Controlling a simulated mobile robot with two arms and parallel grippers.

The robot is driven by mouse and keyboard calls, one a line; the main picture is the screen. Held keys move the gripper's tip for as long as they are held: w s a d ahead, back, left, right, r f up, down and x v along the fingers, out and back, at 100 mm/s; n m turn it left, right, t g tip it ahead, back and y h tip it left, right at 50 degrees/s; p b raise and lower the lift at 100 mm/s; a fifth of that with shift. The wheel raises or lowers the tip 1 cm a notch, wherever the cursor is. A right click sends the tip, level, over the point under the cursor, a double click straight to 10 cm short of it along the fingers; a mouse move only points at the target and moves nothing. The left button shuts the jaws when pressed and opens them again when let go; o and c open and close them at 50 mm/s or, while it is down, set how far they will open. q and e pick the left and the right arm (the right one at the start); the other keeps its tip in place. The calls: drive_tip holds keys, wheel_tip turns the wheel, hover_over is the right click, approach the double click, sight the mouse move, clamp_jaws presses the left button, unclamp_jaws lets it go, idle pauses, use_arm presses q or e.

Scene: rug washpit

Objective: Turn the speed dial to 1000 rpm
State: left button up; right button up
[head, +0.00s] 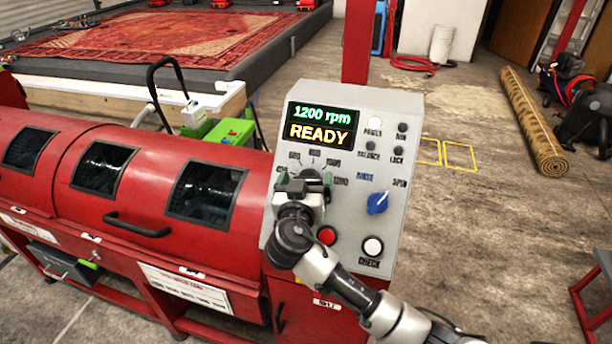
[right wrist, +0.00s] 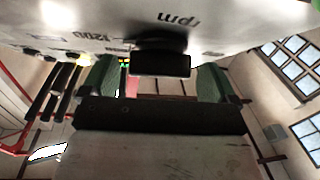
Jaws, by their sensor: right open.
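The grey control panel (head: 390,130) has a lit display (head: 321,123) reading "1200 rpm" and "READY". The speed dial is mostly hidden behind my right gripper (head: 304,181) in the head view; speed numbers, including 1000 and 1200, arc around it. In the right wrist view the dark dial (right wrist: 160,63) sits between the two green-padded fingers of my right gripper (right wrist: 157,82). The fingers are open, with a visible gap on each side of the dial. I cannot see the dial's pointer. My left gripper is not in view.
A blue selector knob (head: 377,203), a red button (head: 326,235) and a white CHECK button (head: 372,246) sit close to my right gripper on the panel. The red washing machine (head: 140,190) stands to the left. A rolled rug (head: 533,120) lies on the floor at right.

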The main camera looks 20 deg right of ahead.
drive_tip(key=shift+w+d, duration=0.15)
drive_tip(key=shift+w, duration=0.05)
drive_tip(key=c, duration=0.9)
